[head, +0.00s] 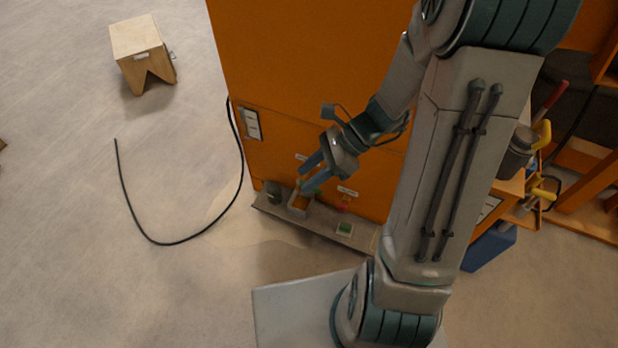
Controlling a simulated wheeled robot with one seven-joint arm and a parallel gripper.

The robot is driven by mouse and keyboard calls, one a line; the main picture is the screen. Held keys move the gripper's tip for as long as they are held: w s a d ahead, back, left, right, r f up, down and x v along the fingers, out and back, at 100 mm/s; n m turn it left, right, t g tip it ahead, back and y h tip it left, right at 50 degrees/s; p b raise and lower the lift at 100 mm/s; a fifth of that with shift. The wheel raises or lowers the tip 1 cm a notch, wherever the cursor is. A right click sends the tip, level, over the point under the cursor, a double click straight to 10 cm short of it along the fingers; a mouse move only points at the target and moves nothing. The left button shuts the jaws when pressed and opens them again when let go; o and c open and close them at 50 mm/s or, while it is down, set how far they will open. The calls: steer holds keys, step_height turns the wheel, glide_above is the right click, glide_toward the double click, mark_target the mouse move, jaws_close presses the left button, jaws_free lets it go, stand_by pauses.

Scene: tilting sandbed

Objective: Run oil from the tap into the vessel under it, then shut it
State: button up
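My gripper (303,177) reaches down and left in front of the orange cabinet (300,65). Its two blue fingers look spread, with nothing clearly between them. Just below the fingertips, a small open box-like vessel (297,208) with a pale rim and orange inside stands on a grey ledge (325,231) at the cabinet's foot. Whether a fingertip touches anything there is too small to tell. No oil stream is visible.
A black cable (195,237) loops over the floor at left. A wooden stool (141,52) stands at upper left. A tool rack is at right.

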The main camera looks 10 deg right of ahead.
steer(key=w+d+f+m+t+h+b, duration=0.1)
steer(key=w+d+f+m+t+b, duration=0.35)
steer(key=f+m, duration=0.8)
steer(key=w+d+f+m+t+h+b, duration=0.1)
steer(key=w+d+f+m+t+b, duration=0.35)
steer(key=f+m, duration=0.75)
steer(key=w+d+f+m+t+b, duration=0.2)
steer(key=f+m+t+b, duration=0.35)
steer(key=f+m, duration=0.7)
steer(key=w+a+f+b, duration=0.1)
steer(key=w+a, duration=0.1)
steer(key=w, duration=0.1)
steer(key=w+a+f+n+b, duration=0.1)
steer(key=w+a, duration=0.1)
steer(key=w, duration=0.2)
steer(key=w+a+f+n+b, duration=0.1)
steer(key=w+a, duration=0.1)
steer(key=w, duration=0.2)
steer(key=shift+f+t+b, duration=0.25)
steer(key=shift+f+b, duration=0.05)
jaws_close()
